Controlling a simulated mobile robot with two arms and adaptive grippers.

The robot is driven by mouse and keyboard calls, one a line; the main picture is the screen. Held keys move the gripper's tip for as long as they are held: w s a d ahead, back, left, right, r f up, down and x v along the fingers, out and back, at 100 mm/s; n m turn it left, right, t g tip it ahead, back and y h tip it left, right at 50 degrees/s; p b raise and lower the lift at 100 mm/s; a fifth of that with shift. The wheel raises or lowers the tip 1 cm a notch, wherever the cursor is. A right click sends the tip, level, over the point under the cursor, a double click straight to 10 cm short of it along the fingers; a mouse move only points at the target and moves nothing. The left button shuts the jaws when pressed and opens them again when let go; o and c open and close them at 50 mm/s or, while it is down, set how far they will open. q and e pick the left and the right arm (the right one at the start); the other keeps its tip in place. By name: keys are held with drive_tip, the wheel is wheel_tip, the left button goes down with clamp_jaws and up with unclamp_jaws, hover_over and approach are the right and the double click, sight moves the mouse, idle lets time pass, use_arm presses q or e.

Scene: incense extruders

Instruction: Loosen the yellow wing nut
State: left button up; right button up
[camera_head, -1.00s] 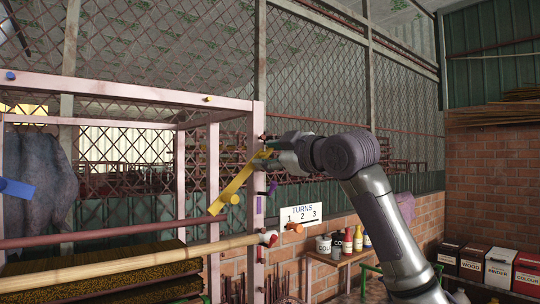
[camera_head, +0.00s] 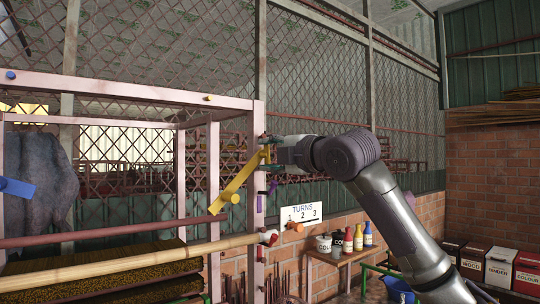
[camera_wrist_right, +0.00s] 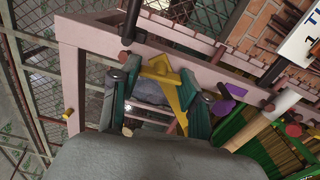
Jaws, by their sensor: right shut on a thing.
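The yellow wing nut (camera_head: 237,188) is a long flat yellow bar at the pale pink post of the frame. It slants from the post down to the left and has a round yellow knob near its lower end. My right gripper (camera_head: 268,154) is at its upper end, reaching in from the right. In the right wrist view, the teal fingers of the right gripper (camera_wrist_right: 161,78) stand on both sides of the yellow wing nut (camera_wrist_right: 161,68) and hold it. The exact finger contact is partly hidden. My left gripper is not in view.
A blue piece (camera_head: 17,187) is at far left. A TURNS sign (camera_head: 300,214) hangs right of the post. Bottles and tins stand on a small table (camera_head: 340,256).

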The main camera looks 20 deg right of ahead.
drive_tip(key=shift+n, duration=0.4)
drive_tip(key=shift+f, duration=0.1)
drive_tip(key=o, duration=1.1)
drive_tip(key=shift+o, duration=0.2)
drive_tip(key=v, duration=1.2)
